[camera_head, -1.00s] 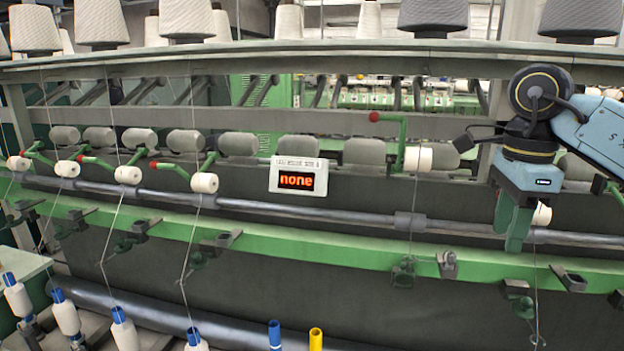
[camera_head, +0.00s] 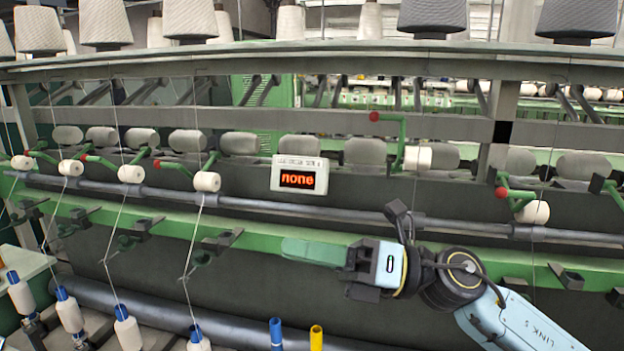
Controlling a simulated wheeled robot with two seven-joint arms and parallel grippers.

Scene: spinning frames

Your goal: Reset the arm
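My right arm comes in from the lower right, with its blue link (camera_head: 525,325) and dark joint (camera_head: 455,280). My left gripper is not in view.
A display reading "none" (camera_head: 299,178) hangs on the frame above the gripper. White rollers on green arms with red tips (camera_head: 207,181) line the frame. Blue-topped bobbins (camera_head: 127,330), a blue tube (camera_head: 276,335) and a yellow tube (camera_head: 316,338) stand below.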

